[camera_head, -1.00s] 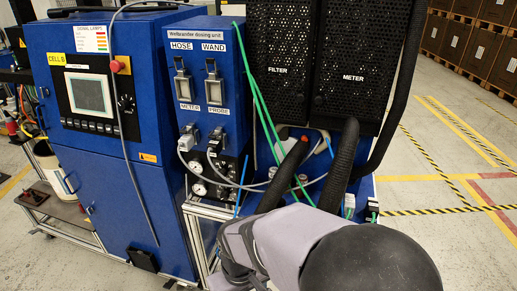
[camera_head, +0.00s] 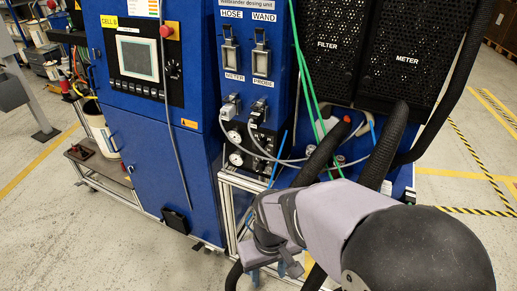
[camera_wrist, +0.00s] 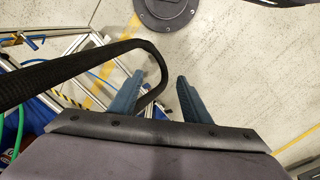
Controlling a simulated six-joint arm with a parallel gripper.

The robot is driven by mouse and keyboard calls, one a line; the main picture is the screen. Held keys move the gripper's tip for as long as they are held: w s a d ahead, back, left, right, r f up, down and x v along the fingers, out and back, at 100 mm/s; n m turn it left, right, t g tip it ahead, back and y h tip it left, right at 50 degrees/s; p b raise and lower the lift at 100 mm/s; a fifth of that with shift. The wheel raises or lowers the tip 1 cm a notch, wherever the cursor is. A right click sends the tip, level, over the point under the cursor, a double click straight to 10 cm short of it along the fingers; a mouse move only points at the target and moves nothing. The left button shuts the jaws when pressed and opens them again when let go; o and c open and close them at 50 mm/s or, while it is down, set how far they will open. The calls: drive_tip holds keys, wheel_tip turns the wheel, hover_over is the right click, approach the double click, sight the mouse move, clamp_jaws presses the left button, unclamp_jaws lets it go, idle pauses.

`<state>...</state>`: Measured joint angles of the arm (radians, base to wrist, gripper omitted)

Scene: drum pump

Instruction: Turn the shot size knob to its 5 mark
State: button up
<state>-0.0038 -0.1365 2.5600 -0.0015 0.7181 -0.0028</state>
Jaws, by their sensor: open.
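A small black dial knob (camera_head: 174,69) sits on the dark control panel of the blue cabinet, right of the screen (camera_head: 138,58), in the head view. Its marks and lettering are too small to read, so I cannot tell its setting or whether it is the shot size knob. The knob is not in the wrist view.
The dosing unit (camera_head: 247,93) has HOSE and WAND holders and cables at its front. Black corrugated hoses (camera_head: 383,150) hang beside my arm; a black hose (camera_wrist: 70,70) also crosses the wrist view near the fingers.

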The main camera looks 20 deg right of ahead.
drive_tip(key=s+a+f+n+g, duration=0.25)
drive_tip(key=s+f+g, duration=0.2)
drive_tip(key=f, duration=0.35)
drive_tip(key=w+a+f+m, duration=0.2)
drive_tip(key=w+a+f, duration=0.1)
drive_tip(key=a+f, duration=0.25)
drive_tip(key=w+a+f+m+t, duration=0.15)
drive_tip(key=w+f+t, duration=0.25)
drive_tip(key=w, duration=0.6)
drive_tip(key=w+a+f+m+t, duration=0.15)
drive_tip(key=w+f+t, duration=0.3)
drive_tip(key=w, duration=0.65)
drive_tip(key=w+d+r+m+t+h, duration=0.2)
drive_tip(key=w+d+r+t, duration=0.15)
drive_tip(key=w, duration=0.75)
drive_tip(key=m+t+h, duration=0.5)
drive_tip(key=h, duration=0.6)
approach(259, 147)
drive_tip(key=d, duration=0.1)
drive_tip(key=shift+n, duration=0.25)
drive_tip(key=shift+w+a+p+x, duration=0.1)
drive_tip(key=shift+p+x, duration=0.55)
drive_tip(key=shift+x, duration=1.4)
drive_tip(key=shift+w+a+p+x, duration=0.15)
drive_tip(key=shift+p+x, duration=0.45)
drive_tip(key=shift+x, duration=1.4)
